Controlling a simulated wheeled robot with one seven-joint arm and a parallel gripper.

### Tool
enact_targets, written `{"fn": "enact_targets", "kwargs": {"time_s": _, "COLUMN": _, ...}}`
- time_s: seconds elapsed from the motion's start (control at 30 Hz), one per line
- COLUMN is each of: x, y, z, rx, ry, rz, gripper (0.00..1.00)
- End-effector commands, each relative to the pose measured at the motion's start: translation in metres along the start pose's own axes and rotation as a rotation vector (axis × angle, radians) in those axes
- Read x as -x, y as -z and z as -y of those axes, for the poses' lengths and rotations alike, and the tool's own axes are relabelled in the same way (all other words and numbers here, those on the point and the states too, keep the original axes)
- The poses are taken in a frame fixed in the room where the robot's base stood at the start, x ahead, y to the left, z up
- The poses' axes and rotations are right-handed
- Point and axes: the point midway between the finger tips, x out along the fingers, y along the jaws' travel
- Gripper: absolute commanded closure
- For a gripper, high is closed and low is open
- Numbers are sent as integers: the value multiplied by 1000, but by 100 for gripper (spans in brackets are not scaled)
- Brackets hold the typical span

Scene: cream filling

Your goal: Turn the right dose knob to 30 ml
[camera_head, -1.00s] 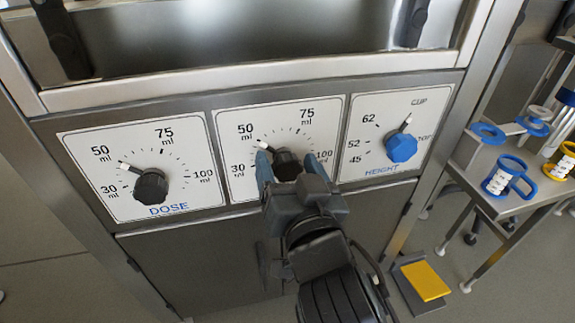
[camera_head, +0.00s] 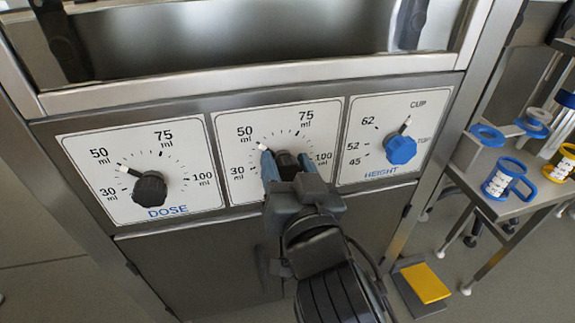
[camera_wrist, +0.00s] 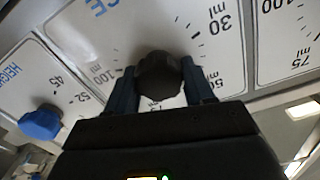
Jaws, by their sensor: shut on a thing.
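The right dose knob is black and sits on the middle white dial panel (camera_head: 228,125), marked 30, 50, 75 and 100 ml. My gripper (camera_head: 284,162) is shut on this knob, with a blue finger on each side of it. In the head view the white pointer tip shows just above the left finger, a little below the 50 ml mark. In the wrist view the round dark knob (camera_wrist: 160,75) sits between the two fingers, and its pointer is hidden.
The left dose knob (camera_head: 150,188) points near 50 ml. The blue height knob (camera_head: 400,150) points toward CUP. A bench (camera_head: 518,170) with blue and yellow ring parts stands at right. A yellow pedal (camera_head: 426,284) is on the floor.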

Motion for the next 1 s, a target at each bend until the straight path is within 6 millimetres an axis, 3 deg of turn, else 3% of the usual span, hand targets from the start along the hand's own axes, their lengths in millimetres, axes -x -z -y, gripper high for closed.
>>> {"fn": "enact_targets", "kwargs": {"time_s": 0.37, "x": 0, "y": 2, "z": 1, "rx": 113, "ry": -2, "rz": 1, "gripper": 78}}
{"fn": "enact_targets", "kwargs": {"time_s": 1.0, "x": 0, "y": 1, "z": 4, "rx": 683, "ry": -1, "rz": 3, "gripper": 78}}
